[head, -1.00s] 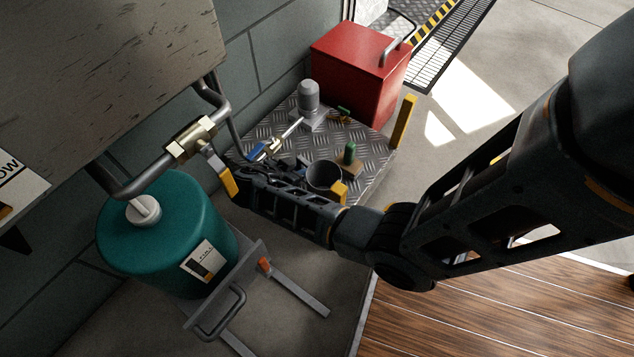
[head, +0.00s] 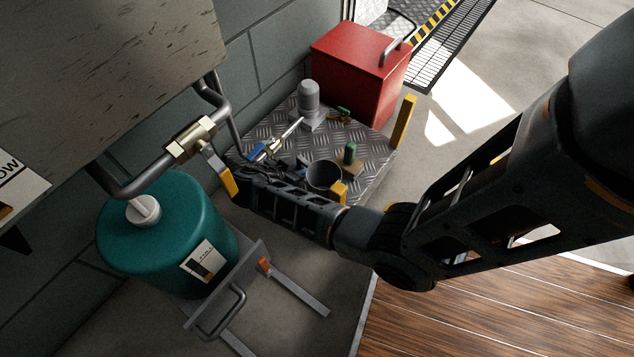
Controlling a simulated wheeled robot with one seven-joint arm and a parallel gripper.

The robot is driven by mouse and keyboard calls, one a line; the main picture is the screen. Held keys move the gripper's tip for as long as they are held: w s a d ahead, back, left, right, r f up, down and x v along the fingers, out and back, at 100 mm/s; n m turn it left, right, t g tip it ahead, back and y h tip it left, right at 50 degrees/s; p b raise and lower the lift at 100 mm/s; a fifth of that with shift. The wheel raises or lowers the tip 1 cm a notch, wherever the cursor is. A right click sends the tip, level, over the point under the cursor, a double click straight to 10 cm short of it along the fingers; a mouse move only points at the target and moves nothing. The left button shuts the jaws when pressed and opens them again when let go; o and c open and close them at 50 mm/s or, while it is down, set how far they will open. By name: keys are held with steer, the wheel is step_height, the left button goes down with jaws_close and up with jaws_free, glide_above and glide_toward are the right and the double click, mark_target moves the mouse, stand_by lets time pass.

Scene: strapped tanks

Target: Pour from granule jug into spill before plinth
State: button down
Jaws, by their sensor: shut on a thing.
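My gripper (head: 281,164) is over the tread-plate platform (head: 376,152), at the far end of my arm. It is shut, but my dark wrist hides most of the jaws. A small blue and pale thing (head: 262,151) shows right at the jaws, and it seems to be the held granule jug. Its mouth and contents cannot be made out. A small grey plinth (head: 313,123) with a rounded grey cylinder (head: 308,96) on it stands just beyond. A thin pale rod (head: 291,130) lies between them in the picture. I cannot make out the spill clearly.
A dark open cup (head: 324,174) stands right of my gripper, near a green bottle (head: 350,153). A red box (head: 358,70) stands behind. A pipe with a brass valve (head: 190,140) and yellow-gripped lever (head: 229,183), and a teal tank (head: 160,245), are close on the left.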

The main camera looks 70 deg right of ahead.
mark_target(297, 162)
steer(key=shift+r, duration=0.1)
steer(key=shift+r+p, duration=1.6)
steer(key=shift+r, duration=0.35)
